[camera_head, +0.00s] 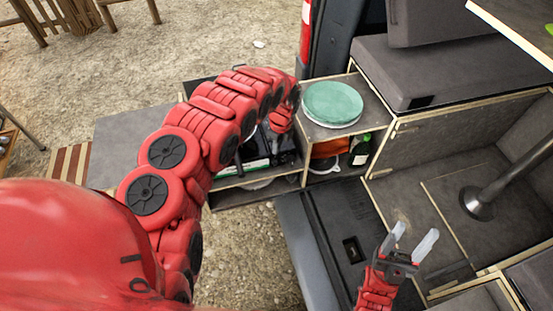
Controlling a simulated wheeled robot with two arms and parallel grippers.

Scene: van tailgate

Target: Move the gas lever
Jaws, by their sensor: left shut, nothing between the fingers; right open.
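My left arm arches in from the left over the pull-out kitchen box, and my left gripper (279,132) points down at the black stove (285,157) in it. It is shut with nothing in it, and its fingertips are hard to make out. I cannot make out the gas lever; my arm covers part of the stove area. My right gripper (411,241) is open and empty at the lower right, above the van floor, well away from the stove.
Green and white plates (332,103) are stacked on the cabinet right of the stove. A green bottle (360,151) stands on the shelf below. A grey bench (450,65) and a table post (510,180) are at the right. Gravel ground lies open at the left.

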